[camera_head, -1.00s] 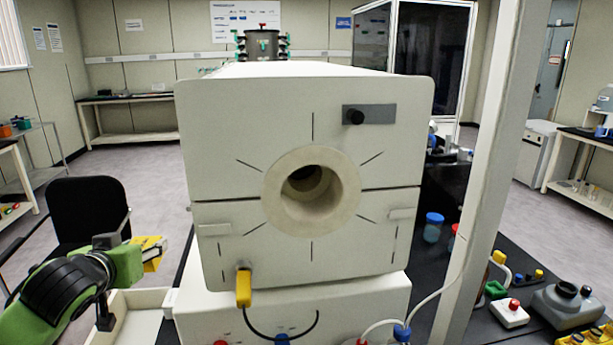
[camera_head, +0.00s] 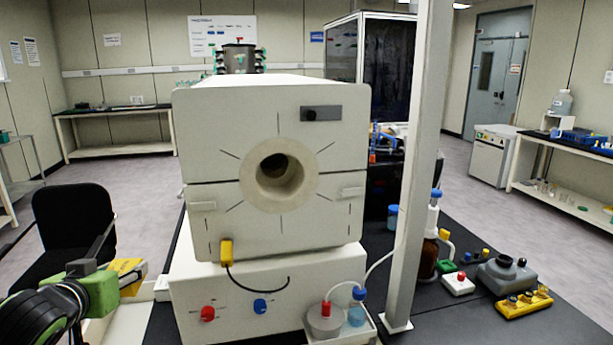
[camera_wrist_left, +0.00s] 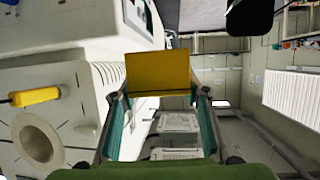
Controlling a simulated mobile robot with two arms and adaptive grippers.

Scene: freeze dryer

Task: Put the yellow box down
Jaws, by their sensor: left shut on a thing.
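The yellow box (camera_wrist_left: 158,72) is held between the two fingers of my left gripper (camera_wrist_left: 158,100), seen in the left wrist view. In the head view the yellow box (camera_head: 127,273) shows at the lower left, partly hidden by my green left gripper (camera_head: 112,284). The gripper is shut on it, to the left of the white freeze dryer, above or near a pale tray (camera_head: 125,325). Whether the box touches anything below cannot be told. My right gripper is not in view.
The white freeze dryer (camera_head: 215,140) with a round port fills the middle. A white post (camera_head: 413,190) stands right of it. Bottles, a grey device (camera_head: 507,274) and a yellow rack (camera_head: 524,304) stand on the black bench (camera_head: 455,320). A black chair (camera_head: 75,225) is at the left.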

